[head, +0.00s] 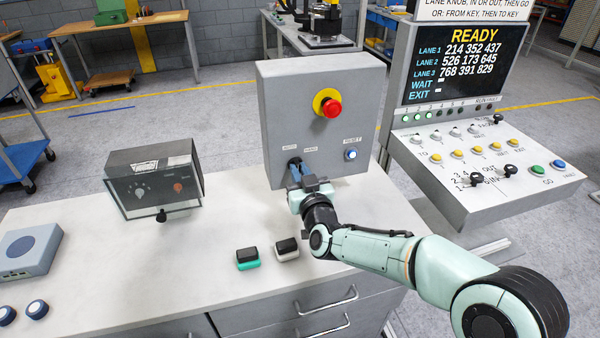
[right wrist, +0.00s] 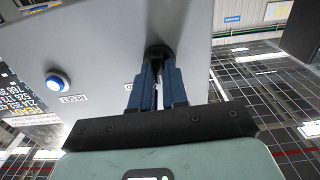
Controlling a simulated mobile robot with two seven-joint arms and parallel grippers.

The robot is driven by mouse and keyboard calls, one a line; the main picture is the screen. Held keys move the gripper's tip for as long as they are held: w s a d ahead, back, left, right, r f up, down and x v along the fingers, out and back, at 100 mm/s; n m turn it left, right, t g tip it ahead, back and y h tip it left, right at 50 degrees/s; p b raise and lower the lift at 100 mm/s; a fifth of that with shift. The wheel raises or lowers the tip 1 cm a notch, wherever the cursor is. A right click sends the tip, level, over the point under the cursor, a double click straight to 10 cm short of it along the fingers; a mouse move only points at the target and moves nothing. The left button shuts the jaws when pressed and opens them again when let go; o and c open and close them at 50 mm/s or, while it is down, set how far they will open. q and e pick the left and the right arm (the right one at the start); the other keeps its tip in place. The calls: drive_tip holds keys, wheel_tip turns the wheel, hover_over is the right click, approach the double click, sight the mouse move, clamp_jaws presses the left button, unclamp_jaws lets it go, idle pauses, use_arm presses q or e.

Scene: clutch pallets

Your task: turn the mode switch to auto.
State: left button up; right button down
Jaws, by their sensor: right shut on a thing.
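The mode switch (right wrist: 158,52) is a black knob low on the left of the grey control box, under a label that reads AUTO in the head view. My right gripper (head: 297,173) reaches up to the box front. In the right wrist view its blue fingers (right wrist: 157,78) are shut on the knob, one on each side. The fingers hide most of the knob, so I cannot tell which way it points. The grey control box (head: 285,90) stands upright on the bench. My left gripper is not in view.
The box also carries a red emergency button (head: 332,107) on a yellow ring and a lit reset button (head: 351,154). A clear-covered box (head: 155,185) stands to the left. Two small blocks (head: 286,249) lie in front. A lane console (head: 480,150) stands at right.

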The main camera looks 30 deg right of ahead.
drive_tip(key=c, duration=1.1)
unclamp_jaws()
drive_tip(key=shift+c, duration=0.2)
drive_tip(key=b+v, duration=0.1)
drive_tip(key=v, duration=1.2)
drive_tip(key=shift+s, duration=0.25)
drive_tip(key=shift+f, duration=0.1)
